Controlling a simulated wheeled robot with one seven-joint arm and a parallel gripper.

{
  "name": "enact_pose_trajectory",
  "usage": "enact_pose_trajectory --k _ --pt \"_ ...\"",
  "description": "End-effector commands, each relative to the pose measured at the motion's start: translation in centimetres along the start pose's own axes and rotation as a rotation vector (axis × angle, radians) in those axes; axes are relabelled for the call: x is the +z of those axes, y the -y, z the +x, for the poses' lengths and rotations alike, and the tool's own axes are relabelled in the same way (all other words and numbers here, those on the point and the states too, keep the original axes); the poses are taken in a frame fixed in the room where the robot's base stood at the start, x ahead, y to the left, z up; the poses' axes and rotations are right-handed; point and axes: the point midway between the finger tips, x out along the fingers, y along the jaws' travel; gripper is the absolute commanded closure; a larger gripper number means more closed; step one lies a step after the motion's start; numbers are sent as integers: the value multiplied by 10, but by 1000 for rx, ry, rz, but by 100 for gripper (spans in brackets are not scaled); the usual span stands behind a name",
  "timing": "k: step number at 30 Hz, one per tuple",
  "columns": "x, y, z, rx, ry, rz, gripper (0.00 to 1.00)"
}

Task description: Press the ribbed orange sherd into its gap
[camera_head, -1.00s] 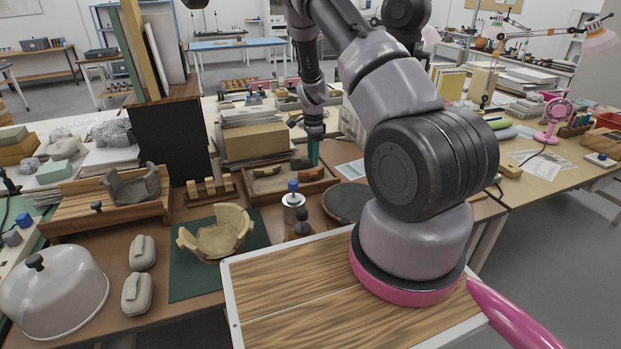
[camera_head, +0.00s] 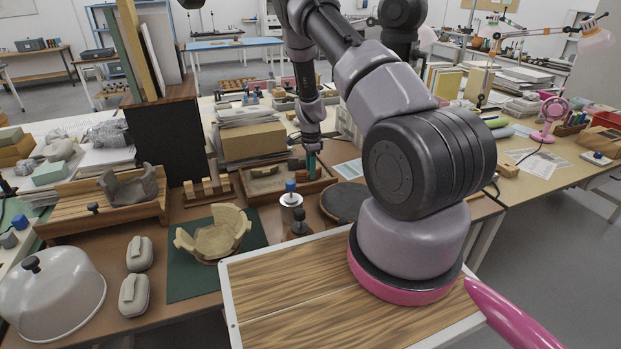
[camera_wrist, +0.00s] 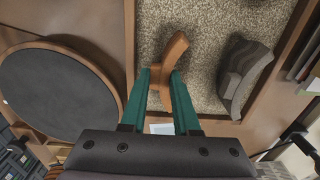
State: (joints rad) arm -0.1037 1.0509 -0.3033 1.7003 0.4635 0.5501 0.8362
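The orange sherd (camera_wrist: 174,48) lies in a sand-lined wooden tray (camera_head: 250,199). My gripper (camera_wrist: 160,74) is down in the tray, with one teal finger on each side of the sherd's near end. The fingertips look close to the sherd, but I cannot tell whether they press on it. Ribs on the sherd cannot be made out. In the head view the fingers (camera_head: 310,164) partly hide it. A tan, partly rebuilt bowl (camera_head: 217,240) with an uneven, gapped rim stands on a green mat (camera_head: 190,285).
A grey sherd (camera_wrist: 243,75) lies right of the orange one in the wrist view. A dark round turntable (camera_head: 343,201) stands beside the tray. A grey broken vessel (camera_head: 130,187) is at left.

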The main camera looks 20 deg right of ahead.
Motion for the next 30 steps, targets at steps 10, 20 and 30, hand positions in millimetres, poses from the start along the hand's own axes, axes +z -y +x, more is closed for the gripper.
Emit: enact_pose_trajectory --k 10,20,30 --pt "0 0 -8 -1 0 0 100" --pt "0 0 -28 0 0 -1 100" --pt "0 1 -49 -1 0 -1 100"
